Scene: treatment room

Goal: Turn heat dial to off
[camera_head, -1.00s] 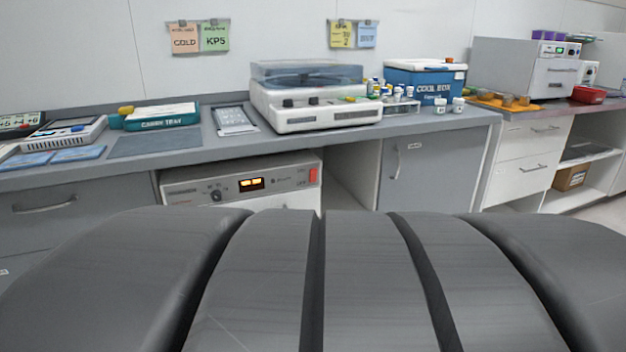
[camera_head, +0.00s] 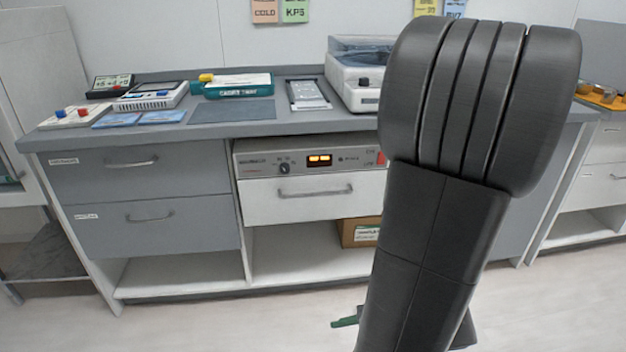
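A dark round dial (camera_head: 284,168) is on the front panel of a grey heater-like unit (camera_head: 262,160) set under the counter. The dial sits left of a lit orange display (camera_head: 319,160). Its labels are too small to read, so its setting cannot be told. My dark arm stands large in front at the right and hides part of the unit's right end. A green piece (camera_head: 345,321) sticks out low beside the arm, apparently part of my gripper, well below and right of the dial. The rest of the gripper is hidden behind the arm, and its opening cannot be seen.
A white drawer (camera_head: 300,200) is right below the unit, above an open shelf with a cardboard box (camera_head: 360,232). Grey drawers (camera_head: 150,172) are to the left. The counter (camera_head: 225,128) carries trays and devices. The floor (camera_head: 230,325) in front is clear.

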